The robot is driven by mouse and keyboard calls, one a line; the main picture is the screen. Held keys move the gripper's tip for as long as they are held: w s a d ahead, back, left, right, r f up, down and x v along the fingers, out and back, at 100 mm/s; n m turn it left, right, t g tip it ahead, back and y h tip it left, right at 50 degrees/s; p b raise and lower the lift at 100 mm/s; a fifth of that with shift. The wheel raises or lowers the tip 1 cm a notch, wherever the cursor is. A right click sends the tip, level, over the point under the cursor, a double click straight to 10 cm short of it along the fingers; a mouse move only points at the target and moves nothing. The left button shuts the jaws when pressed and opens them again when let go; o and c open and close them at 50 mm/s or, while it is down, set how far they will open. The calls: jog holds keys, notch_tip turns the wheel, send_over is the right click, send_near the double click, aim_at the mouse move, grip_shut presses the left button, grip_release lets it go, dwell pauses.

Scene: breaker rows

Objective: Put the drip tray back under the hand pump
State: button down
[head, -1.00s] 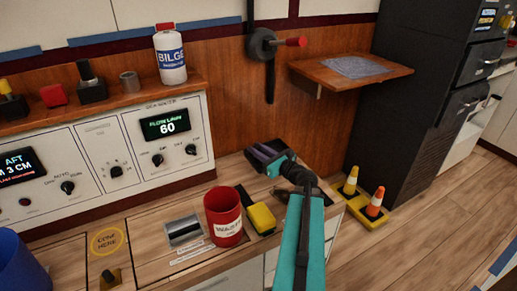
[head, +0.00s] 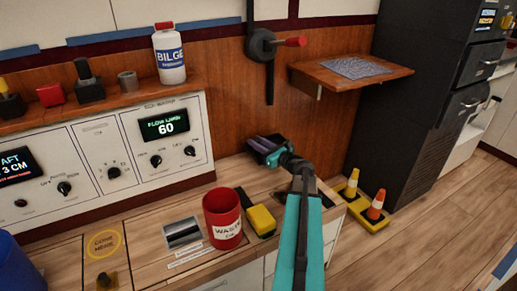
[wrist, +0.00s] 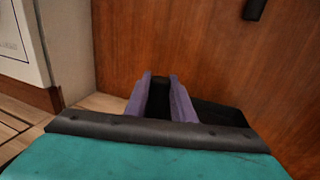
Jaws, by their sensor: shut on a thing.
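The hand pump (head: 263,45) is a dark round body on the wooden wall with a red-ended handle and a black pipe running down. My gripper (head: 266,146) has purple fingers and is shut on the drip tray (head: 254,145), a black shallow tray, at the back of the counter below the pump. In the wrist view the purple fingers (wrist: 160,92) point towards the wooden wall, and the dark tray (wrist: 222,115) shows between and right of them. The fingers and wrist hide much of the tray. I cannot tell whether it touches the counter.
A red waste cup (head: 222,222) and a yellow-and-black block (head: 261,219) stand on the counter nearer me. A wooden shelf (head: 350,72) juts from the wall at right. Small cones (head: 376,204) stand on the floor beside a black cabinet (head: 425,110).

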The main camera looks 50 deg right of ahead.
aim_at(259, 155)
jog(key=shift+w, duration=0.1)
jog(key=shift+w+d+f, duration=0.2)
jog(key=shift+w+d, duration=0.1)
jog(key=shift+d, duration=0.1)
jog(key=shift+a+f+b, duration=0.1)
jog(key=shift+f+b, duration=1)
jog(key=shift+f, duration=0.45)
jog(key=shift+f, duration=0.1)
jog(key=c, duration=1.5)
grip_release()
jog(key=shift+s, duration=0.1)
jog(key=shift+s, duration=0.6)
jog(key=s+p, duration=0.1)
jog(key=s, duration=0.2)
jog(key=s+p, duration=0.1)
jog(key=s, duration=0.3)
jog(key=s+p, duration=0.1)
jog(key=s, duration=0.2)
jog(key=shift+s+a, duration=0.25)
jog(key=shift+s, duration=0.15)
